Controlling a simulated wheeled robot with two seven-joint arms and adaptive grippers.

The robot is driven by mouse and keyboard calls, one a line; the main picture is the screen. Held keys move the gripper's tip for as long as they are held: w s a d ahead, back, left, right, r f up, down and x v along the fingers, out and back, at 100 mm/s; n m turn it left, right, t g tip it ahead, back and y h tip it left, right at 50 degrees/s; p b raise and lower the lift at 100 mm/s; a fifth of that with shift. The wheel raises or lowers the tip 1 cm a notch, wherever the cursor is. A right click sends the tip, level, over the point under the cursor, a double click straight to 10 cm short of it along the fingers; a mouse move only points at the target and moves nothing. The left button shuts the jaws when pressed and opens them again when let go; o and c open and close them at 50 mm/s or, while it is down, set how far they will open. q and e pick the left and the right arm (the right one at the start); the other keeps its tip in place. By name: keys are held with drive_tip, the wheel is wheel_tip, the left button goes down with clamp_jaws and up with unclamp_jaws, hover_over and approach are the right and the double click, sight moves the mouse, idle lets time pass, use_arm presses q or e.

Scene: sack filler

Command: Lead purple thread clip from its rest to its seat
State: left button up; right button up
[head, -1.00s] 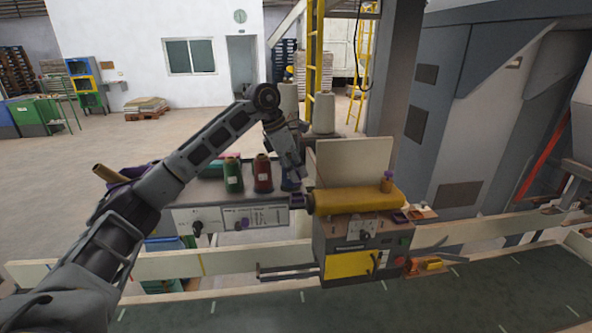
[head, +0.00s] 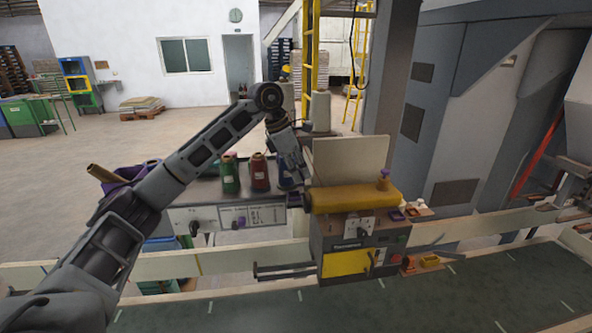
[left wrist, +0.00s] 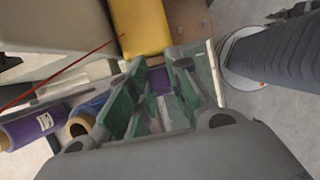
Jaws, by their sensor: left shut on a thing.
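My left gripper (head: 304,190) is at the left end of the machine's yellow cover, just right of the thread cones. In the left wrist view its two green-lit fingers (left wrist: 158,88) are closed around a small purple piece, which looks like the purple thread clip (left wrist: 160,80). The clip is mostly hidden by the fingers and cannot be made out in the head view. A small purple part (head: 398,215) sits at the right end of the machine (head: 345,262). My right gripper is not in view.
Green (head: 230,175), red (head: 260,173) and partly hidden blue-purple cones stand on the shelf left of the gripper. A cream plate (head: 350,160) rises behind the yellow cover (head: 350,199). A red line (left wrist: 60,72) crosses the left wrist view. A dark belt (head: 220,312) runs in front.

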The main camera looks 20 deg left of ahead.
use_arm(q)
drive_tip(key=shift+s+d+f+b, duration=0.3)
drive_tip(key=shift+d+f+b, duration=0.75)
drive_tip(key=shift+d+f, duration=0.6)
drive_tip(key=shift+s+d+f+b, duration=0.25)
drive_tip(key=shift+d+f+b, duration=0.8)
drive_tip(key=shift+d+f, duration=0.55)
drive_tip(key=shift+s+d+f+b, duration=0.3)
drive_tip(key=shift+d+f+b, duration=0.75)
drive_tip(key=shift+d+f, duration=0.6)
